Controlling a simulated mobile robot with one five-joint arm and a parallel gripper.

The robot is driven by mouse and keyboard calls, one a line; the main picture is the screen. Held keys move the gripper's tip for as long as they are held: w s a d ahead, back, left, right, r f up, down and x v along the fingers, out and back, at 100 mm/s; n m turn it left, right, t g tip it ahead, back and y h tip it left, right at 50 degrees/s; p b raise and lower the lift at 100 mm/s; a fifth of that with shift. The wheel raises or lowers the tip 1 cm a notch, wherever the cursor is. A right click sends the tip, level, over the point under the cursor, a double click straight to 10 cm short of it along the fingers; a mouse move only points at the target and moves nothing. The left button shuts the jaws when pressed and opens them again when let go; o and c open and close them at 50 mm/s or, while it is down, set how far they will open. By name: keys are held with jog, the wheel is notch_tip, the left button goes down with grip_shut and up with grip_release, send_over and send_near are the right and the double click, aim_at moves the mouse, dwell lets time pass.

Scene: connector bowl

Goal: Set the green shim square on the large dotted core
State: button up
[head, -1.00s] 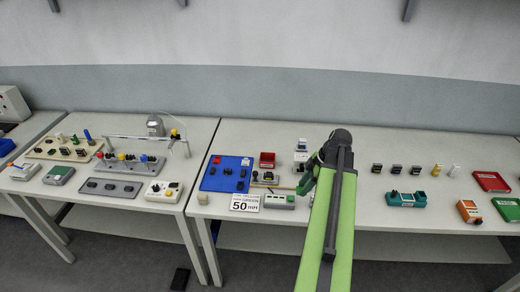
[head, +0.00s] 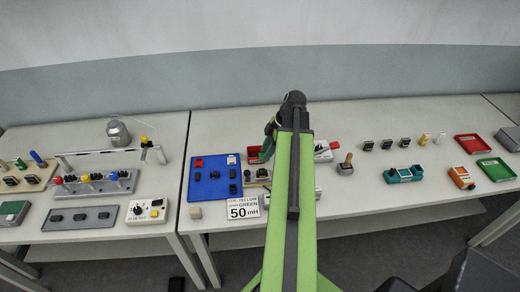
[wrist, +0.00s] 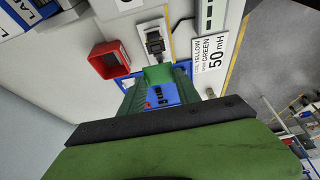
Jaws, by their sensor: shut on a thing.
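The shim is hidden in the head view.
A blue board (head: 208,190) with several small parts lies left of my gripper. A red tray (wrist: 108,60) is close by. A white card reading 50 mH (head: 243,208) names yellow and green. A stamp-like part (head: 346,165) and a teal holder (head: 404,174) stand to the right.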

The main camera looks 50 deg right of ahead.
aim_at(261, 172)
jog(key=shift+w+a, duration=0.1)
jog(key=shift+w, duration=0.15)
jog(key=shift+w+a+f, duration=0.1)
jog(key=shift+a, duration=0.05)
jog(key=shift+f+b, duration=4.3)
jog(key=shift+b, duration=0.1)
jog(key=o, duration=1.4)
jog(key=shift+r, duration=0.1)
jog(key=p+v, duration=1.6)
jog(key=v, duration=0.1)
jog(key=shift+r, duration=0.15)
